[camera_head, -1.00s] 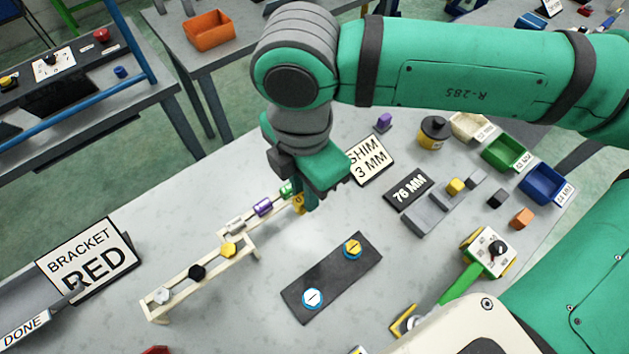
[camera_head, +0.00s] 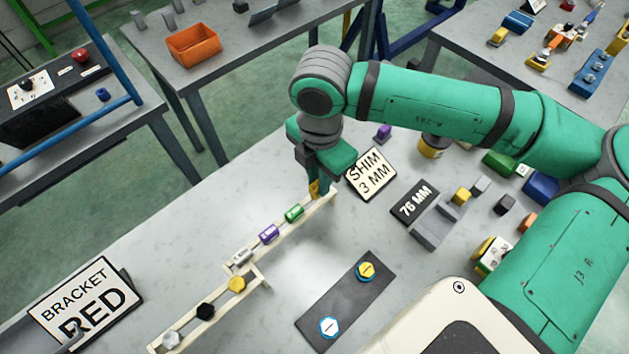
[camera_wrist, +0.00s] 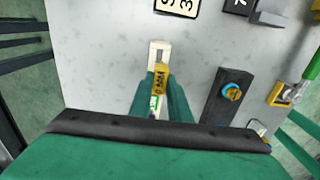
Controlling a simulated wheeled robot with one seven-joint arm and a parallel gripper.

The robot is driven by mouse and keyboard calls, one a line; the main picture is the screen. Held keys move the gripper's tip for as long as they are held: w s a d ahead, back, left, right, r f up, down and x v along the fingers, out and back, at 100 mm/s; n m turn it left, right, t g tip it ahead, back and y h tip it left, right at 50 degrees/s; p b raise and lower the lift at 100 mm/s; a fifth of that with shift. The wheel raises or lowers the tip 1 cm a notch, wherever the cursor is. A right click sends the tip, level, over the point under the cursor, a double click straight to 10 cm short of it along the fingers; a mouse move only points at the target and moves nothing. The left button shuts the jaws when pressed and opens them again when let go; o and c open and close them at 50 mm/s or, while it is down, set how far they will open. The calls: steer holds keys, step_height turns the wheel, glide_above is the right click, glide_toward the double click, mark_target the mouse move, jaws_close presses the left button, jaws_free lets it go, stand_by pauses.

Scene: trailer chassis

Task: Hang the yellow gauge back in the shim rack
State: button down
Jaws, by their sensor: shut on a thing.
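My gripper (camera_head: 315,189) is shut on the yellow gauge (camera_head: 314,186) at the far end of the shim rack (camera_head: 325,206). In the wrist view the yellow gauge (camera_wrist: 161,78) shows between my fingers, with dark marks on its face, over the pale end of the rack (camera_wrist: 159,47). The rack is a cream rail holding a green gauge (camera_head: 294,212), a purple gauge (camera_head: 268,233) and a white gauge (camera_head: 242,255) in a row. I cannot tell whether the yellow gauge touches the rack, as my fingers partly hide it.
A second cream rack (camera_head: 253,289) with hex pieces stands nearer. The SHIM 3 MM sign (camera_head: 371,174) stands just right of my gripper. A dark board (camera_head: 346,300) with two round-based bolts lies to the right.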

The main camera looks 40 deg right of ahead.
steer(key=f, duration=0.3)
steer(key=shift+w+d+f, duration=0.15)
steer(key=shift+w, duration=0.25)
steer(key=shift+s+f, duration=0.1)
steer(key=shift+f, duration=0.1)
steer(key=shift+s, duration=0.1)
steer(key=shift+f, duration=0.4)
steer(key=shift+f, duration=0.1)
steer(key=c, duration=1.7)
jaws_free()
steer(key=shift+o, duration=0.2)
step_height(320, 180, up, 13)
steer(key=shift+r, duration=0.1)
